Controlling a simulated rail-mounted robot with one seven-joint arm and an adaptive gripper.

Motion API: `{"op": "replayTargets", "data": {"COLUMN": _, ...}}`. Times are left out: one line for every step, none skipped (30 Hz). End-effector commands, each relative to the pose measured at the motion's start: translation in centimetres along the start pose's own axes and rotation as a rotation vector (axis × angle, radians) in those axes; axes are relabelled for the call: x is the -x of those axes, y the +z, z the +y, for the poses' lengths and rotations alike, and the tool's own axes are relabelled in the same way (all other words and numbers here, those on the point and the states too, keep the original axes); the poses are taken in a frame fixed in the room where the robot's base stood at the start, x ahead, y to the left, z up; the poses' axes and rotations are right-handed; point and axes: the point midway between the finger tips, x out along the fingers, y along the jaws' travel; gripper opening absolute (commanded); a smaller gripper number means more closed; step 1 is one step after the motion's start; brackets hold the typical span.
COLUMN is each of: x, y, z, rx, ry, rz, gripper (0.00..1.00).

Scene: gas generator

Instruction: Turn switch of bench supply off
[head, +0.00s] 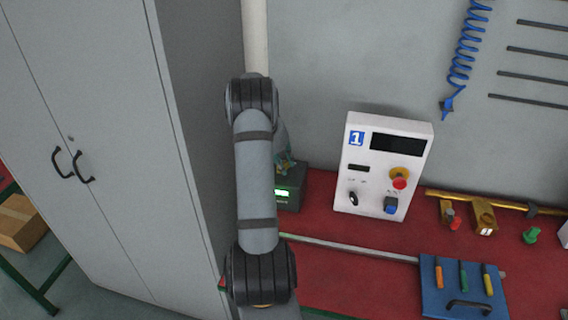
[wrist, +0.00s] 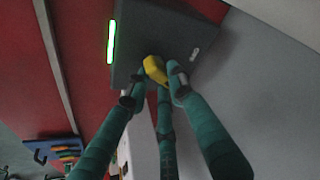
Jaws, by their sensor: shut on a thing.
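The bench supply is a dark grey box (head: 291,187) with a lit green display, on the red bench behind my arm in the head view. In the wrist view its dark front (wrist: 185,38) fills the upper middle, with the bright display strip (wrist: 111,42) at left. A yellow knob (wrist: 154,68), which looks like its switch, sticks out of this face. My gripper (wrist: 156,88) has green fingers closed around the knob. In the head view my arm hides most of the gripper and part of the box.
A white control box (head: 383,165) with a red button, a blue knob and a black knob stands right of the supply. A grey cabinet (head: 95,120) is close on the left. A metal rod (head: 350,248) and a blue tool board (head: 455,290) lie in front.

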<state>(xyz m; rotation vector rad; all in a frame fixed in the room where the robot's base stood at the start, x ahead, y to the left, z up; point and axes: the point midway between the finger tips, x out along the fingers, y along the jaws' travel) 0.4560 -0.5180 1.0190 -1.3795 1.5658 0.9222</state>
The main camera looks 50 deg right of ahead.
Motion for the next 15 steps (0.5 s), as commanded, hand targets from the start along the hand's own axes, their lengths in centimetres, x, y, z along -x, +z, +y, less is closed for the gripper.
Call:
{"op": "replayTargets", "data": {"x": 0.02, "y": -0.01, "z": 0.00, "rx": 0.000, "ry": 0.000, "rz": 0.000, "gripper": 0.08}}
{"op": "replayTargets", "data": {"x": 0.02, "y": -0.01, "z": -0.01, "rx": 0.000, "ry": 0.000, "rz": 0.000, "gripper": 0.07}}
{"op": "replayTargets", "data": {"x": 0.02, "y": -0.01, "z": -0.01, "rx": 0.000, "ry": 0.000, "rz": 0.000, "gripper": 0.04}}
{"op": "replayTargets", "data": {"x": 0.02, "y": -0.01, "z": -0.01, "rx": 0.000, "ry": 0.000, "rz": 0.000, "gripper": 0.03}}
{"op": "replayTargets", "data": {"x": 0.02, "y": -0.01, "z": -0.01, "rx": 0.000, "ry": 0.000, "rz": 0.000, "gripper": 0.01}}
{"op": "replayTargets", "data": {"x": 0.02, "y": -0.02, "z": -0.01, "rx": 0.000, "ry": 0.000, "rz": 0.000, "gripper": 0.00}}
{"op": "replayTargets", "data": {"x": 0.02, "y": -0.02, "z": -0.01, "rx": 0.000, "ry": 0.000, "rz": 0.000, "gripper": 0.00}}
{"op": "replayTargets", "data": {"x": 0.02, "y": -0.02, "z": -0.01, "rx": 0.000, "ry": 0.000, "rz": 0.000, "gripper": 0.00}}
{"op": "replayTargets", "data": {"x": 0.03, "y": -0.02, "z": -0.01, "rx": 0.000, "ry": 0.000, "rz": 0.000, "gripper": 0.00}}
{"op": "replayTargets", "data": {"x": 0.03, "y": -0.02, "z": -0.01, "rx": 0.000, "ry": 0.000, "rz": 0.000, "gripper": 0.00}}
{"op": "replayTargets", "data": {"x": 0.02, "y": -0.02, "z": -0.01, "rx": 0.000, "ry": 0.000, "rz": 0.000, "gripper": 0.00}}
{"op": "replayTargets", "data": {"x": 0.02, "y": -0.02, "z": -0.01, "rx": 0.001, "ry": -0.001, "rz": 0.000, "gripper": 0.00}}
{"op": "replayTargets", "data": {"x": 0.01, "y": -0.01, "z": -0.01, "rx": 0.002, "ry": -0.001, "rz": 0.000, "gripper": 0.00}}
{"op": "replayTargets", "data": {"x": -0.01, "y": -0.01, "z": 0.00, "rx": 0.004, "ry": -0.002, "rz": 0.000, "gripper": 0.00}}
{"op": "replayTargets", "data": {"x": -0.03, "y": 0.00, "z": 0.00, "rx": 0.008, "ry": -0.004, "rz": 0.000, "gripper": 0.00}}
